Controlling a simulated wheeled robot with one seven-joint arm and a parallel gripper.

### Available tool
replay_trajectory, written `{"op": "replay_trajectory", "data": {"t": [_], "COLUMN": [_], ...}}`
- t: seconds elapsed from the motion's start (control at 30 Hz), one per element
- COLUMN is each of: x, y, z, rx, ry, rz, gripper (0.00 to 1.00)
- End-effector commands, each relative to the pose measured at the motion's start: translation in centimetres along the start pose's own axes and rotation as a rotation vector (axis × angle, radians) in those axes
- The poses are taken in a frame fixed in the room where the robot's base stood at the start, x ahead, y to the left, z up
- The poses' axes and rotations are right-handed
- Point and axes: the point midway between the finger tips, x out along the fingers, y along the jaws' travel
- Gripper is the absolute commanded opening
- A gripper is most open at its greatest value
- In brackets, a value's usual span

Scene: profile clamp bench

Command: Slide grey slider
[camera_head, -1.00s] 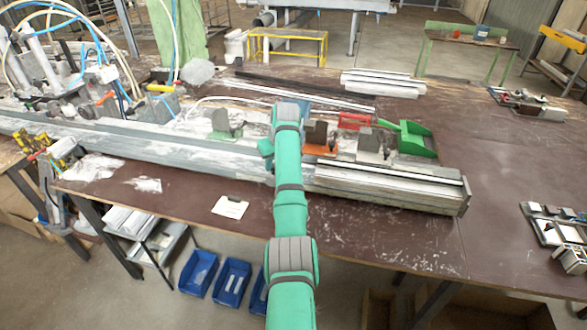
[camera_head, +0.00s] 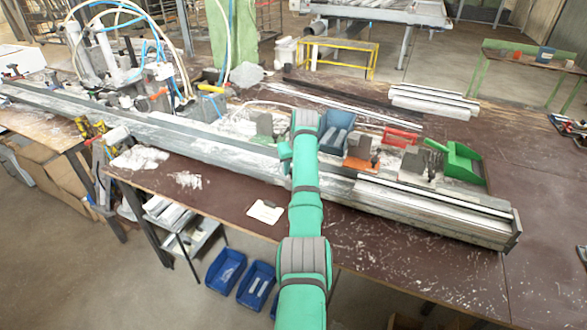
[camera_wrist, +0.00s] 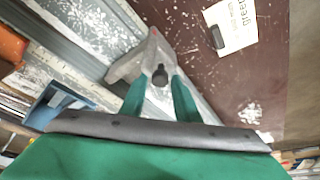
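My gripper (camera_wrist: 160,80) shows two green fingers in the wrist view, with a gap between them. A pale grey angular piece (camera_wrist: 128,66) with a dark notch lies at their tips. I cannot tell whether the fingers grip it or whether it is the grey slider. In the head view my arm hides the fingertips at the bench. Two grey upright blocks could be the slider: one (camera_head: 265,125) left of my arm, one (camera_head: 412,163) farther right. A long grey metal rail (camera_head: 190,140) runs along the bench.
A blue block (camera_head: 338,128) and an orange-based block (camera_head: 359,152) stand just right of my arm. A green scoop (camera_head: 462,162) lies beyond. Hoses and clamps (camera_head: 120,60) crowd the left. A paper card (camera_head: 265,211) lies near the front edge.

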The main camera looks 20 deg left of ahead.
Motion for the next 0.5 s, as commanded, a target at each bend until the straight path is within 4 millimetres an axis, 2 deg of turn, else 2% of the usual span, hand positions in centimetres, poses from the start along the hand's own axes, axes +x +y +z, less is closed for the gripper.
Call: {"op": "replay_trajectory", "data": {"t": [0.27, 0.37, 0.5], "x": [-0.3, -1.1, -3.4], "y": [0.1, 0.1, 0.1], "z": [0.0, -0.1, -0.1], "rx": [0.000, 0.000, 0.001], "ry": [0.001, 0.003, 0.004], "rz": [0.001, 0.001, 0.002], "gripper": [0.28, 0.28, 0.28]}}
